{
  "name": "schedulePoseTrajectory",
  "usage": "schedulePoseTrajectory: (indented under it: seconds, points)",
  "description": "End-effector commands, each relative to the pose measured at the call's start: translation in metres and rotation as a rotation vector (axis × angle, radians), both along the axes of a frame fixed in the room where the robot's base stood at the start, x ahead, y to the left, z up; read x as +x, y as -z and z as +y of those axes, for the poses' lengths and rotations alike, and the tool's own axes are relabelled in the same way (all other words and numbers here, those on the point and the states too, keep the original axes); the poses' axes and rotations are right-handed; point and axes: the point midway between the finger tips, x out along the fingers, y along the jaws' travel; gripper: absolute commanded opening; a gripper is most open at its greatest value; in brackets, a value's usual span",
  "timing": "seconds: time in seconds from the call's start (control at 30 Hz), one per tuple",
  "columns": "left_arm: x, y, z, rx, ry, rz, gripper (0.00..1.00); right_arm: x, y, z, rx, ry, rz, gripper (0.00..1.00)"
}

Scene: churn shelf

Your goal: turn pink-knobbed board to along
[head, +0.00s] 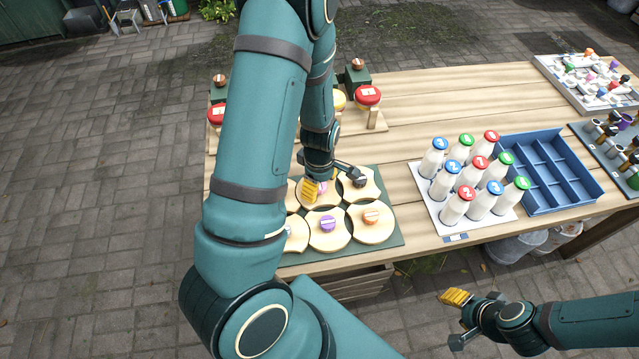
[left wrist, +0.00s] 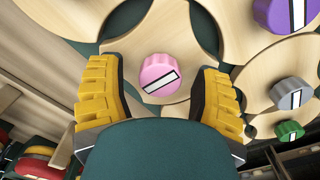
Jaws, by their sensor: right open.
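The pink-knobbed board is a pale wooden piece (left wrist: 190,35) with scooped sides. Its round pink knob (left wrist: 168,75) has a white bar, which slants up to the right in the left wrist view. In the head view the pink knob (head: 322,187) is partly hidden behind my left gripper (head: 332,182). My left gripper is open, with one yellow-padded finger on each side of the knob and visible gaps between. In the left wrist view its fingers (left wrist: 160,98) do not touch the knob. My right gripper (head: 457,318) is open and empty, below the table's front edge.
Neighbouring boards with purple (head: 328,223), orange (head: 371,216) and grey knobs (left wrist: 291,95) sit close on the dark green base (head: 393,236). White bottles (head: 470,172) and a blue crate (head: 590,185) stand to the right. Red-topped items (head: 367,96) stand behind.

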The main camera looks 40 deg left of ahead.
Motion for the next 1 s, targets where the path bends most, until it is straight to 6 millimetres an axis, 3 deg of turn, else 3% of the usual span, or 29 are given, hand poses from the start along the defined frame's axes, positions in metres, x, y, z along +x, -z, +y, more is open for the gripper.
schedulePoseTrajectory:
  seconds: [0.03,0.17,0.57,1.0]
  points:
    - [0.0001,-0.0001,0.0,0.0,0.0,0.0,0.43,0.0,0.0,0.0,0.0,0.0,0.0,0.47]
    - [0.0001,-0.0001,0.0,0.0,0.0,0.0,0.0,-0.0001,0.0,0.0,0.0,0.0,0.0,0.47]
    - [0.0,-0.0001,0.0001,0.0,0.055,0.0,0.0,-0.0001,-0.0001,0.0001,0.0,0.0,0.0,0.47]
    - [-0.0002,0.0002,0.0002,0.0,0.394,0.001,0.0,0.0,0.0004,0.0001,0.0,0.0,0.0,0.47]
